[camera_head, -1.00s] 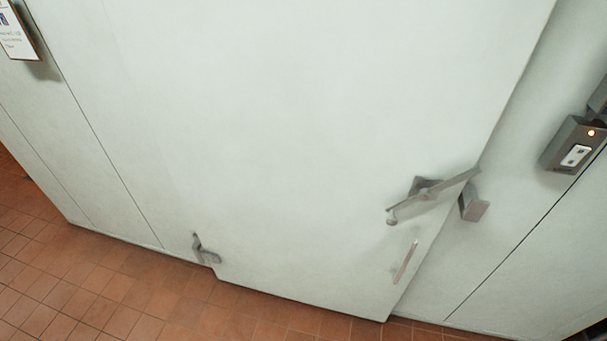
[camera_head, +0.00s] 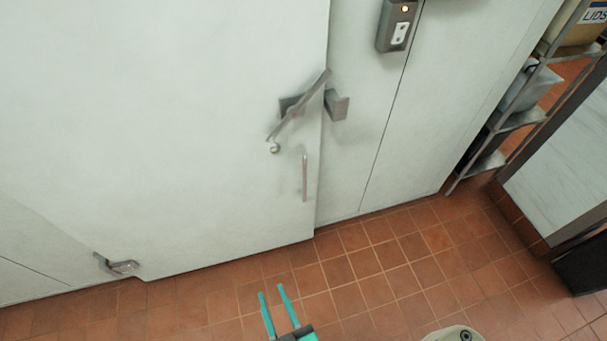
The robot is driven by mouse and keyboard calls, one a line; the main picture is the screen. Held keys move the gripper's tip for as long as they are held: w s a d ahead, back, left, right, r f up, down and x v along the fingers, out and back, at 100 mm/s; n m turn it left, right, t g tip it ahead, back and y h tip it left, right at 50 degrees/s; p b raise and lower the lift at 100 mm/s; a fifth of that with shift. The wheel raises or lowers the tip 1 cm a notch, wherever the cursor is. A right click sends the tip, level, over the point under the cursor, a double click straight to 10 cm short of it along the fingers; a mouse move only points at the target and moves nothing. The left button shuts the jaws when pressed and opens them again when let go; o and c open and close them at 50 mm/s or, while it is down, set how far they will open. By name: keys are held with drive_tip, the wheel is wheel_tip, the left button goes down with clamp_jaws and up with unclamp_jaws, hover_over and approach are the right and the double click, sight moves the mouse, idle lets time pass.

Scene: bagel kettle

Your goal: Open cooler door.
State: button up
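The white cooler door (camera_head: 180,130) fills the left and middle of the view and looks shut against the wall. Its grey latch lever (camera_head: 297,112) slants across the door's right edge, beside a grey strike block (camera_head: 337,105) on the wall. A thin vertical pull handle (camera_head: 305,177) is below the lever. A metal hinge (camera_head: 117,264) is at the door's lower left. My gripper (camera_head: 272,298), with teal fingers, is at the bottom of the view, below and apart from the door handles in the picture. Its fingers are spread with nothing between them.
A grey switch box (camera_head: 398,25) with a lit orange lamp is on the wall right of the door. A metal shelf rack (camera_head: 520,118) with containers stands at the right, near a pale panel (camera_head: 565,165). The red tile floor (camera_head: 400,265) before the door is clear.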

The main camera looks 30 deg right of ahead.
drive_tip(key=w+d+f+m+h, duration=0.2)
drive_tip(key=w+d+f+h, duration=0.15)
drive_tip(key=w+d, duration=0.85)
drive_tip(key=m+h, duration=0.2)
approach(305, 177)
drive_tip(key=x, duration=1.1)
drive_tip(key=shift+a, duration=0.1)
clamp_jaws()
